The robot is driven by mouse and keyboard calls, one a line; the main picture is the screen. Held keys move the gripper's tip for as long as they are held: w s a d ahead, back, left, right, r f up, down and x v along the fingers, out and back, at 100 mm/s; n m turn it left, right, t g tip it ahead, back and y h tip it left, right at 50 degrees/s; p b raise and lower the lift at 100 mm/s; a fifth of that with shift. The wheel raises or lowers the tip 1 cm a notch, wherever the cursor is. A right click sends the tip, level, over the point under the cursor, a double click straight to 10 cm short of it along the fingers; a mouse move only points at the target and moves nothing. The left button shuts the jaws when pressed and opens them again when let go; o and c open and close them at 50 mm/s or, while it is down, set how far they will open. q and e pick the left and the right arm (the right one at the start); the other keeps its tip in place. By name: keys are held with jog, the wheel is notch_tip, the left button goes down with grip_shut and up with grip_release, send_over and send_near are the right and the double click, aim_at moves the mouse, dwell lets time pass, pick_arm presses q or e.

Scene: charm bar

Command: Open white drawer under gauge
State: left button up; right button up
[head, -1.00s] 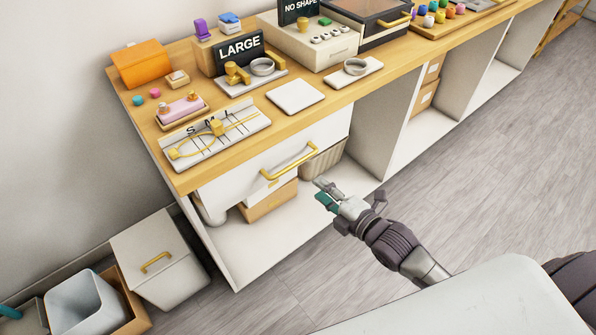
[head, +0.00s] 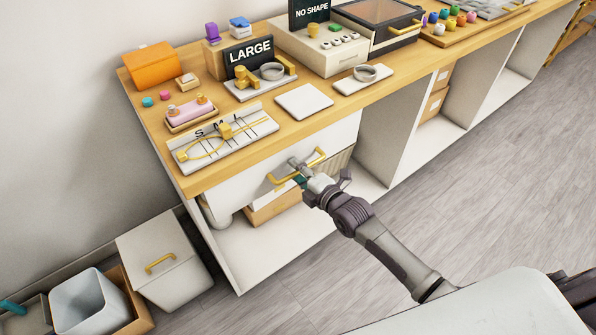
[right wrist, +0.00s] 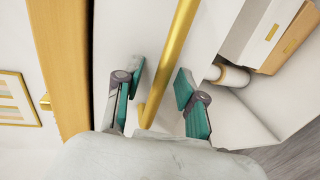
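The white drawer (head: 250,185) sits under the wooden counter, below the gauge (head: 222,138) marked S, M, L. Its front looks flush with the counter. A gold bar handle (head: 313,157) runs across the drawer front. My right gripper (head: 300,172) is at the handle in the head view. In the right wrist view my right gripper (right wrist: 155,87) is open, with one teal-padded finger on each side of the gold handle (right wrist: 172,65). A gap shows between the fingers and the bar. My left gripper is not in view.
A cardboard box (head: 272,208) stands on the shelf under the drawer. A white bin with a gold handle (head: 165,262) stands on the floor at left. The floor (head: 450,200) in front of the counter is clear.

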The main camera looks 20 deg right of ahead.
grip_shut()
jog(key=shift+s, duration=0.1)
jog(key=f+p+v, duration=0.2)
jog(key=p+v, duration=0.2)
jog(key=v, duration=0.7)
jog(key=s+f+p+v, duration=0.1)
jog(key=f+p+v, duration=0.2)
jog(key=v, duration=0.9)
jog(key=shift+d+p, duration=0.2)
jog(key=shift+p, duration=0.65)
jog(key=shift+s, duration=0.1)
